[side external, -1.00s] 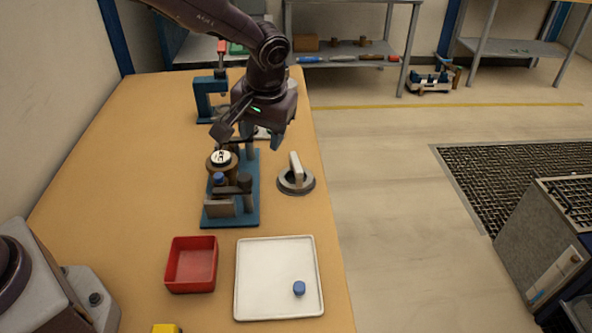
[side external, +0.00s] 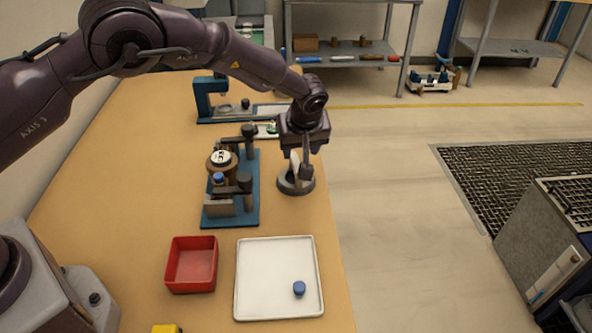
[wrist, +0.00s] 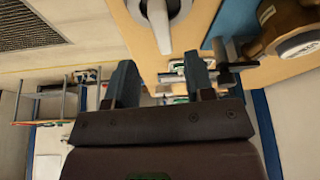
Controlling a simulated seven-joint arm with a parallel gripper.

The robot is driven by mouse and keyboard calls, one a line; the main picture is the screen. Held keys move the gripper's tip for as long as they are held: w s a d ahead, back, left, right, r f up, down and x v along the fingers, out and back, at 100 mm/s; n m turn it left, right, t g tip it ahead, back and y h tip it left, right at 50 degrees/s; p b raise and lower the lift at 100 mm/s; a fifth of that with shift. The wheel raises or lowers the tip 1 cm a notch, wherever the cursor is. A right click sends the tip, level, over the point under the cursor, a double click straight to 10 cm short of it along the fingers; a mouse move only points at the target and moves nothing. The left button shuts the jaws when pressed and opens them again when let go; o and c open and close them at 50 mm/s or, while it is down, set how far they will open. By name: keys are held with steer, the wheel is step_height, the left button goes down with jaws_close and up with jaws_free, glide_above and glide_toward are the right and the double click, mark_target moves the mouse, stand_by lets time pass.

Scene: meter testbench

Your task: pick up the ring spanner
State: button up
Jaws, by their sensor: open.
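A round dark-grey piece (side external: 297,187) with a pale upright handle (side external: 294,166) stands near the bench's right edge. It is the likeliest ring spanner, but I cannot confirm that from its shape. My gripper (side external: 304,170) is over it in the side view, pointing down, and partly hides the handle. In the wrist view my two fingers are spread with nothing between their tips (wrist: 160,76). The handle (wrist: 163,30) shows beyond them at the top, roughly in line with the gap. I cannot tell whether a finger touches it.
A blue fixture (side external: 247,213) with a round meter (side external: 221,160) stands close on the left. A red tray (side external: 192,287) and a white tray (side external: 243,290) holding a blue cap (side external: 299,288) lie in front. A blue press (side external: 205,100) stands behind.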

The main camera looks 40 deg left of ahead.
mark_target(296, 161)
steer(key=x, duration=0.6)
steer(key=shift+s+f, duration=0.1)
steer(key=shift+s, duration=0.25)
jaws_close()
